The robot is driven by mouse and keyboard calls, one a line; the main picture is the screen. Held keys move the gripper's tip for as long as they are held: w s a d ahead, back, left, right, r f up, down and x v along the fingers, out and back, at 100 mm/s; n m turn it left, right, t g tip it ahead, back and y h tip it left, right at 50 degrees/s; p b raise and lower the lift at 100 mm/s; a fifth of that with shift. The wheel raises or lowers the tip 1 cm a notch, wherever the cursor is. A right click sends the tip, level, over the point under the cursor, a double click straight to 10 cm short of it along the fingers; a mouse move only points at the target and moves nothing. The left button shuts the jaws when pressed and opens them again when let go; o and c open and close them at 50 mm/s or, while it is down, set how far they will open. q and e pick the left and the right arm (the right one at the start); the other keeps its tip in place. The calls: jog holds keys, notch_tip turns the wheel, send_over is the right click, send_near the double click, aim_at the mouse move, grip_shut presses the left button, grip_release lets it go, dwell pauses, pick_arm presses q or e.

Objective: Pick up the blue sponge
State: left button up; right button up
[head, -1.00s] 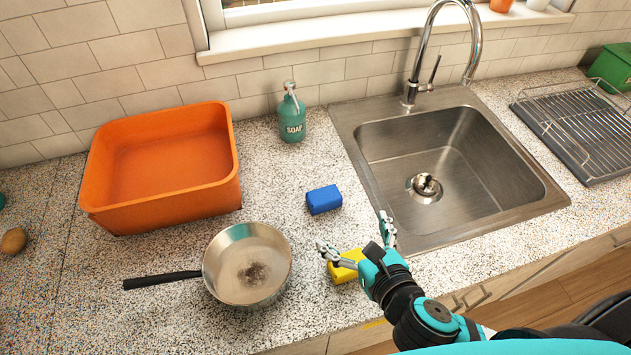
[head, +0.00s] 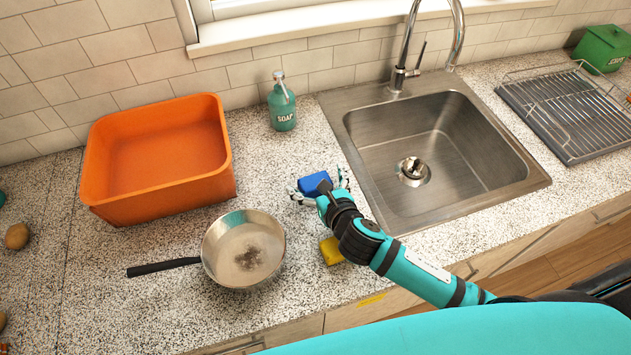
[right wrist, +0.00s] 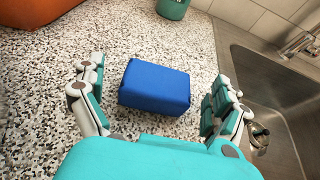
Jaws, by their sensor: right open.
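The blue sponge (head: 314,183) lies on the speckled counter just left of the sink. In the right wrist view the sponge (right wrist: 155,87) sits between the two spread fingers, with a gap on each side. My right gripper (head: 318,188) is open and empty, with its fingers on either side of the sponge; it also shows in the right wrist view (right wrist: 155,105). Its palm hides the near side of the sponge in the head view. My left gripper is not in view.
A yellow sponge (head: 331,251) lies under my right arm. A dirty pan (head: 245,250) is to its left. An orange tub (head: 157,157) and a green soap bottle (head: 282,104) stand behind. The sink (head: 432,150) is on the right, with a drying rack (head: 565,110) beyond.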

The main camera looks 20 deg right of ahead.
jog(key=shift+x, duration=1.15)
jog(key=c, duration=0.8)
jog(key=shift+s, duration=0.1)
